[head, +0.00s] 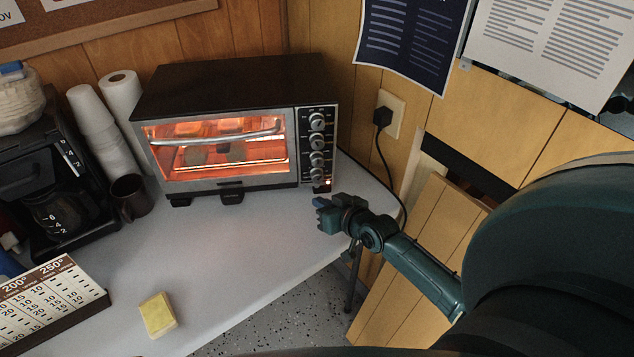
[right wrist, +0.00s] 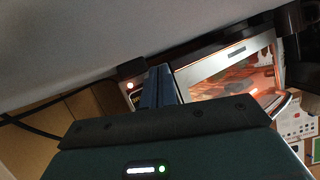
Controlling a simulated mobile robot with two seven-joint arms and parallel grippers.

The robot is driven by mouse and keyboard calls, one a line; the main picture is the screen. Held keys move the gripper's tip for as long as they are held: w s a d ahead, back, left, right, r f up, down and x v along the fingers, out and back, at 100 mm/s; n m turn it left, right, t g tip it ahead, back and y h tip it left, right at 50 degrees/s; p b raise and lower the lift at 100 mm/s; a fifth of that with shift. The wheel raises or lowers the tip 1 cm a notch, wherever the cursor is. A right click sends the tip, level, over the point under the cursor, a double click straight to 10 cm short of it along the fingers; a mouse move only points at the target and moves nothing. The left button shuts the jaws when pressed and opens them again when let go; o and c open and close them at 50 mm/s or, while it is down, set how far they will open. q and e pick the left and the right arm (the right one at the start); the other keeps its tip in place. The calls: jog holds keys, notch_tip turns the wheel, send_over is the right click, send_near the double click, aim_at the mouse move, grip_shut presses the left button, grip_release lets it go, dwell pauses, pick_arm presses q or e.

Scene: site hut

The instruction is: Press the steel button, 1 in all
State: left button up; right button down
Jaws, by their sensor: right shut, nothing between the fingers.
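The toaster oven (head: 235,70) stands on the counter, its inside glowing orange; it also shows in the right wrist view (right wrist: 225,58). Its control panel (head: 300,132) has a column of several knobs. At the panel's foot are a small lit lamp and what looks like the steel button (head: 320,188), small and hard to make out. My right gripper (head: 322,212) is shut and empty, just in front of and below that corner. In the right wrist view its closed fingers (right wrist: 162,84) point at the panel's lower end, hiding part of it. My left gripper is out of view.
A yellow sponge (head: 158,314) lies near the counter's front. A black cord (head: 385,160) hangs at the wall right of the oven. The counter (head: 235,265) before the oven is clear.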

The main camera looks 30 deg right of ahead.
jog(key=shift+s+a+r+p, duration=0.1)
jog(key=shift+s+a+p, duration=0.3)
jog(key=shift+s, duration=0.3)
jog(key=shift+s+a+p, duration=0.25)
jog(key=shift+s+p, duration=0.1)
jog(key=shift+s, duration=0.35)
